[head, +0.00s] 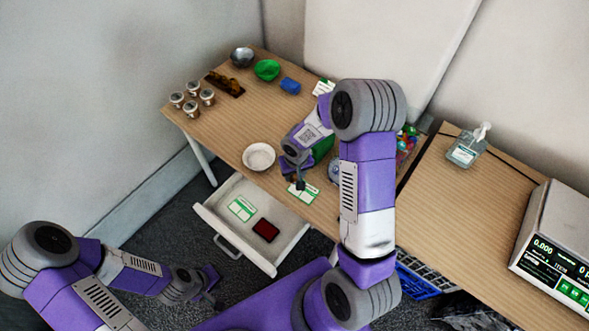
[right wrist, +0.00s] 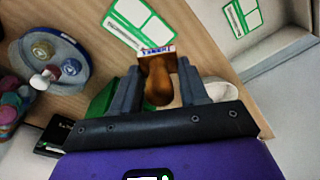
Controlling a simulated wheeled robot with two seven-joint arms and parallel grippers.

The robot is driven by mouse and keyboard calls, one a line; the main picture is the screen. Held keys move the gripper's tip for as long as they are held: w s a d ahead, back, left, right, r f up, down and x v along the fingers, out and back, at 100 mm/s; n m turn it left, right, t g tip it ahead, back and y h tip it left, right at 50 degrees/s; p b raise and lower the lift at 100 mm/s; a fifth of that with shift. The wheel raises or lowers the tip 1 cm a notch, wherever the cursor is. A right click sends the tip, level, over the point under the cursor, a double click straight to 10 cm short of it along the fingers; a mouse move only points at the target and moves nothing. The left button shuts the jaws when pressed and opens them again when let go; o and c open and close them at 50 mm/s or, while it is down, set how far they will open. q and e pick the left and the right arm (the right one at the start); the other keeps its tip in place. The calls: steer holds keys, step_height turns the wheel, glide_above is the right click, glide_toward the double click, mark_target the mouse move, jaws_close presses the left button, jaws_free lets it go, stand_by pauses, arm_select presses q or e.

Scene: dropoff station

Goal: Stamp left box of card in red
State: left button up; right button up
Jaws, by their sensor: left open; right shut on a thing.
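My right gripper (head: 299,180) is shut on a stamp (right wrist: 158,80) with a brown wooden handle and a pale, printed base. A white and green card (head: 304,194) lies on the table near the front edge, just by the stamp. In the right wrist view, this card (right wrist: 138,22) shows two boxes, just beyond the stamp base; whether they touch I cannot tell. A dark red ink pad (head: 265,230) and another card (head: 241,208) lie in the open drawer (head: 279,256). My left gripper (head: 211,298) is open and empty, low and left of the drawer.
A white bowl (head: 258,156) stands left of my right gripper. A round holder (right wrist: 70,82) carries more stamps. Several jars (head: 191,108), a metal bowl (head: 242,57), a green item (head: 267,70) and a blue item (head: 290,86) stand farther back. A scale (head: 560,245) is at right.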

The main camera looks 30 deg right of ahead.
steer(key=b, duration=0.4)
glide_above(294, 189)
steer(key=shift+d+f, duration=0.1)
steer(key=shift+f, duration=2.9)
steer(key=shift+f+b, duration=0.5)
steer(key=shift+b, duration=0.2)
steer(key=shift+s+f, duration=0.15)
steer(key=shift+r+p, duration=2.2)
steer(key=shift+r, duration=1.4)
